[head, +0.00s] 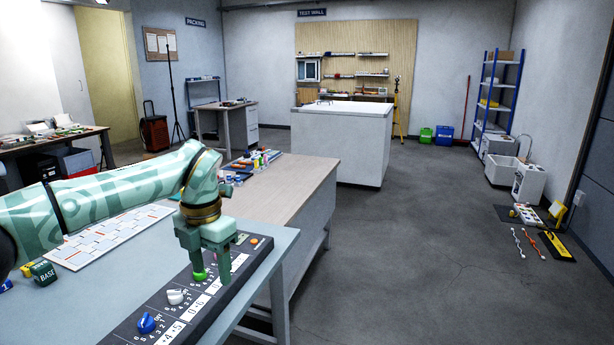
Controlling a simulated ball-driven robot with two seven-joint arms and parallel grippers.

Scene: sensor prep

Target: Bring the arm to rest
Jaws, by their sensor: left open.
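My left arm (120,200) comes in from the left, patterned in pale green. My left gripper (211,273) is open and points down over a dark panel (215,310) on the near table. Its fingers stand around or just beside a green knob (199,275); I cannot tell whether they touch it. A white knob (176,296) and a blue knob (147,322) sit on the same panel, nearer to me. An orange button (253,241) is at its far end. My right gripper is not in view.
A white chart sheet (105,238) lies on the near table (90,305), with a dark green block marked BASE (44,273) at its left. A wooden-topped bench (275,190) stands just behind. Open grey floor (430,240) stretches to the right.

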